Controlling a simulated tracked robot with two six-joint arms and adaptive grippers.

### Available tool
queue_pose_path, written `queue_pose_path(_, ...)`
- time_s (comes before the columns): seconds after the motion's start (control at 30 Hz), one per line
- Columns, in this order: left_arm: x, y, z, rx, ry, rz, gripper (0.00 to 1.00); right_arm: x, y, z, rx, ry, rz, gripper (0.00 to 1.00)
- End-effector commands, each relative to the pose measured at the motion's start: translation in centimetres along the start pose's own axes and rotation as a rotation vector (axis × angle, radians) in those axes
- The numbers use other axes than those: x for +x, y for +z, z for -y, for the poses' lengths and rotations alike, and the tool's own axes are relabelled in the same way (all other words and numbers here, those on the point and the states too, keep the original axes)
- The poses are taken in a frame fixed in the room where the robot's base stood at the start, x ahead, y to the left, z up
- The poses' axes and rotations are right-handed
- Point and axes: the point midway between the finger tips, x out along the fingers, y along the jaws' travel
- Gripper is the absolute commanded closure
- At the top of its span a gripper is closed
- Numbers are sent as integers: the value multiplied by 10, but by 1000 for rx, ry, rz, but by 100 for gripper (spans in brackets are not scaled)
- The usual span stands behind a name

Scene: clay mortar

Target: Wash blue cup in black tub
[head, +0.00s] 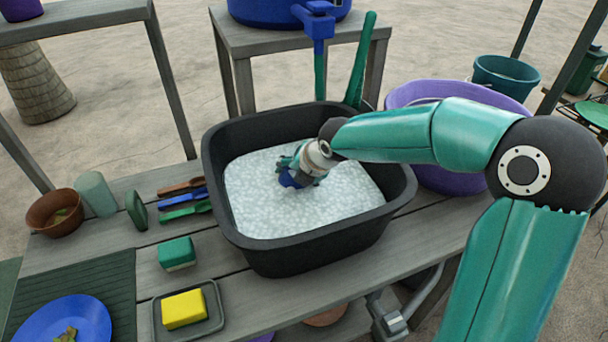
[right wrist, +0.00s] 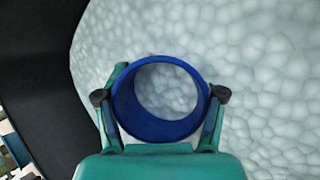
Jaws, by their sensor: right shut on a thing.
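The black tub (head: 300,262) stands on the grey slatted table and is filled with white foamy suds (head: 255,205). The blue cup (head: 289,182) is in the tub at the suds, mostly hidden by my right gripper (head: 296,172) in the head view. In the right wrist view the blue cup (right wrist: 155,130) shows its round open rim, with pale suds seen through its mouth. My right gripper (right wrist: 160,96) is shut on the cup, one finger on each side. How deep the cup sits is hard to tell. My left gripper is not in view.
A yellow sponge (head: 184,309) on a tray, a green-white sponge (head: 177,253) and several brushes lie left of the tub. A blue plate (head: 62,322) and brown bowl (head: 55,212) are further left. A purple tub (head: 450,180) is at right, a blue tap (head: 318,30) behind.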

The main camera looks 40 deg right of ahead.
Motion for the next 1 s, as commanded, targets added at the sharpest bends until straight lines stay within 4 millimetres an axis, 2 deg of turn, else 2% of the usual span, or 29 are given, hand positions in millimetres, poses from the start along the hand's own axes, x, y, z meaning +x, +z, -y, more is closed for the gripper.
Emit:
queue_pose_path(0.3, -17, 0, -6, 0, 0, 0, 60, -9, 9, 14, 2, -2, -1, 67)
queue_pose_path(0.5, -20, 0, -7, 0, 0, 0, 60, -9, 11, 20, 0, 0, 0, 67)
queue_pose_path(0.8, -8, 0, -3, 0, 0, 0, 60, 0, 1, 4, -3, 2, -1, 67)
queue_pose_path(1.0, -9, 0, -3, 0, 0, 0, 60, -1, 1, 0, 0, -1, 0, 67)
